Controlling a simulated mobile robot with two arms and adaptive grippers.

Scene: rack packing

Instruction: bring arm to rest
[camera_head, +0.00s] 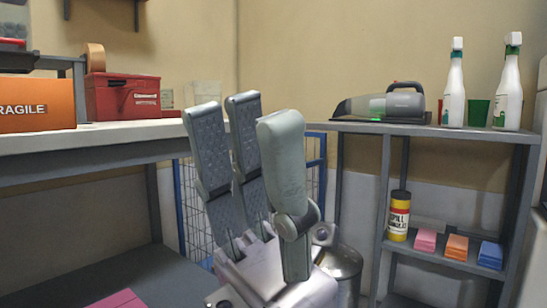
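My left gripper (252,118) is in the middle of the head view, with its grey padded fingers pointing up. Two fingers stand on the left and one on the right. The fingers are spread with nothing between them, so it is open and empty. It is in front of the gap between the workbench and the rack, and no object is seen touching it. My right gripper is not in view.
The workbench (95,139) on the left holds an orange FRAGILE box (36,104) and a red toolbox (122,98). The grey rack (440,133) holds a handheld vacuum (385,104), white spray bottles (455,92) and a yellow canister (398,216). A metal bin (342,264) stands behind my gripper.

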